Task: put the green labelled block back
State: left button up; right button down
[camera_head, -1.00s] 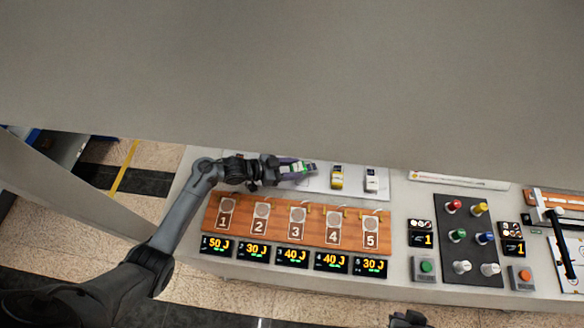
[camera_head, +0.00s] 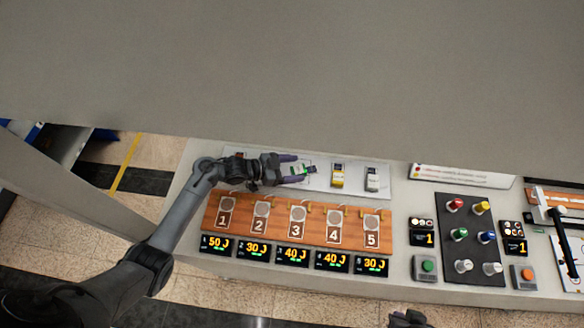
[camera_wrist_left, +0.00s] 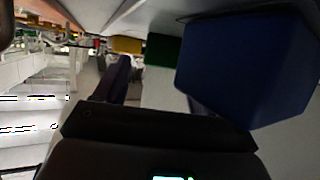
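The green labelled block (camera_head: 303,170) lies on the pale tray (camera_head: 322,187) behind the numbered wooden board. My left gripper (camera_head: 302,168) has its purple fingers spread apart, one on each side of the block, with a gap visible. The block also shows as a green shape in the left wrist view (camera_wrist_left: 165,50); its label is not readable there. A dark shape at the bottom edge of the head view may be my right gripper (camera_head: 408,318); its fingers cannot be made out.
A large blue block (camera_wrist_left: 245,65) is close in the left wrist view. The wooden board (camera_head: 270,232) with hooks lies in front; a knob panel (camera_head: 470,255) is at right.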

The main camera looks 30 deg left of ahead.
pick_arm(q)
jog(key=shift+s+a+f, duration=0.1)
jog(key=shift+f, duration=0.25)
jog(key=shift+r+p, duration=0.35)
jog(key=shift+r, duration=0.15)
jog(key=shift+a+r, duration=0.1)
jog(key=shift+r, duration=0.2)
jog(key=v, duration=0.5)
jog(key=shift+r, duration=0.1)
jog(key=shift+r, duration=0.1)
